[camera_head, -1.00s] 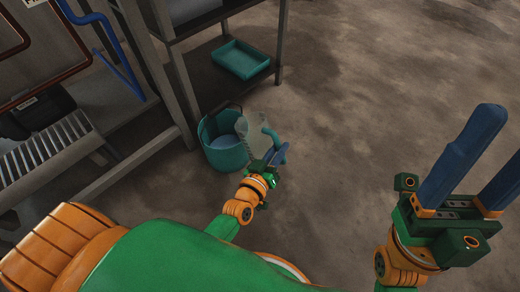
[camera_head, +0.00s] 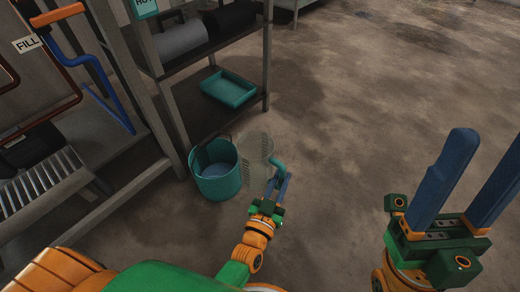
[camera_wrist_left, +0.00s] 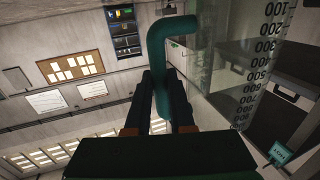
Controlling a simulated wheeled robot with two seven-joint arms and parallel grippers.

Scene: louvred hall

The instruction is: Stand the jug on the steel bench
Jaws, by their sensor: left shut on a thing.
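The clear jug (camera_head: 254,163) with a teal handle (camera_head: 279,164) is held above the floor, just right of the bucket in the head view. My left gripper (camera_head: 279,184) is shut on the handle. In the left wrist view the handle (camera_wrist_left: 158,58) runs down between the fingers, and the jug wall (camera_wrist_left: 233,62) carries a printed scale. Whether it holds liquid is unclear. My right gripper (camera_head: 490,160) is open and empty, fingers wide apart, at the right. A grey table edge (camera_head: 296,4) shows at the top; I cannot tell if it is the steel bench.
A teal bucket (camera_head: 229,186) with liquid stands on the floor beside the rack. The rack (camera_head: 268,60) holds a teal tray (camera_head: 229,88) low down and dark rolls higher up. A station marked FILL (camera_head: 27,43) with a blue pipe stands left. The floor to the right is clear.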

